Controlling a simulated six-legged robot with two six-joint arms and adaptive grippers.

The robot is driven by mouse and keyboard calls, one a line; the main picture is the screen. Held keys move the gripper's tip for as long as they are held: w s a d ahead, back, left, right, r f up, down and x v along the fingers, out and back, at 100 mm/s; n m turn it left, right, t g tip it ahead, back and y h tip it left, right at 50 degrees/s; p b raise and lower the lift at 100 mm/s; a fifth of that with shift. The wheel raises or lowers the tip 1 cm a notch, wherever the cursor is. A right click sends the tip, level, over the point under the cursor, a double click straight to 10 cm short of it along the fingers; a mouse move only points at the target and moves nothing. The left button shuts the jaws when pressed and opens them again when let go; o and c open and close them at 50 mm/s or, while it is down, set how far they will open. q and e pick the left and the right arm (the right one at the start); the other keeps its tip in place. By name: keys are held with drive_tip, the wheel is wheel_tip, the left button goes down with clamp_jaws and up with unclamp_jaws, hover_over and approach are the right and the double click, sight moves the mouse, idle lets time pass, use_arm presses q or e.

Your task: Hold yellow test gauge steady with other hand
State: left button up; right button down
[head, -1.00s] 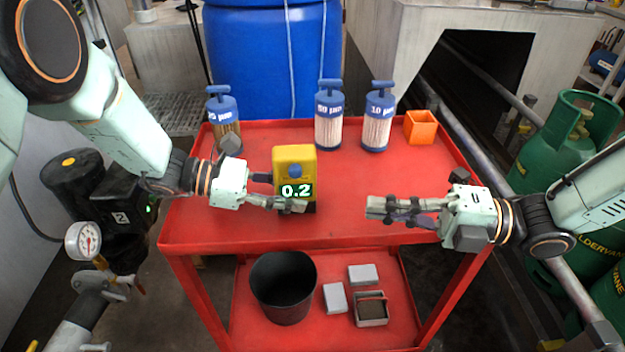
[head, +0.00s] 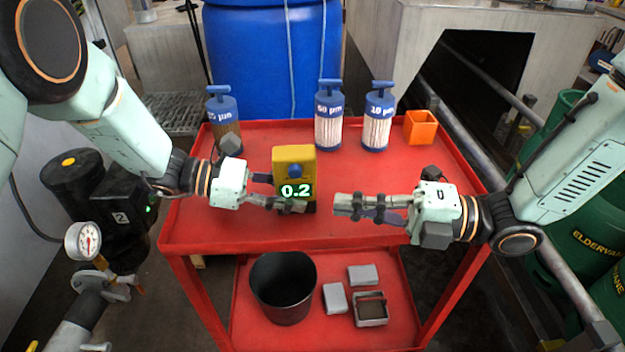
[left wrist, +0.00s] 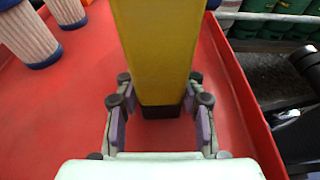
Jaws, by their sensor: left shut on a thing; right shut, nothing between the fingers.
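The yellow test gauge (head: 294,158) stands upright on the red cart's top, its display reading 0.2. My left gripper (head: 290,193) is shut on the gauge from the left. In the left wrist view the gauge (left wrist: 155,50) rises between the two fingers of my left gripper (left wrist: 160,105), close to its dark base. My right gripper (head: 345,207) is shut and empty, just to the right of the gauge, with a small gap between its fingertips and the gauge.
Several blue-capped filter cartridges (head: 329,125) stand at the back of the red cart (head: 400,165). An orange open box (head: 421,128) is at the back right. A black bucket (head: 283,290) and grey blocks (head: 362,275) sit on the lower shelf. The cart top's front right is clear.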

drive_tip(key=x, duration=0.5)
drive_tip(key=shift+a, duration=0.35)
drive_tip(key=shift+w, duration=2.05)
drive_tip(key=shift+w+d, duration=0.1)
drive_tip(key=shift+w, duration=0.9)
use_arm(q)
drive_tip(key=shift+f, duration=0.1)
use_arm(e)
approach(302, 173)
drive_tip(key=shift+s+d+f, duration=0.1)
drive_tip(key=shift+s+d, duration=0.15)
drive_tip(key=shift+s, duration=0.5)
drive_tip(key=shift+s+d+r, duration=0.1)
drive_tip(key=shift+s+d, duration=0.15)
drive_tip(key=shift+s, duration=0.5)
drive_tip(key=shift+s+d+f, duration=0.1)
drive_tip(key=shift+s+d, duration=0.1)
drive_tip(key=shift+s, duration=0.55)
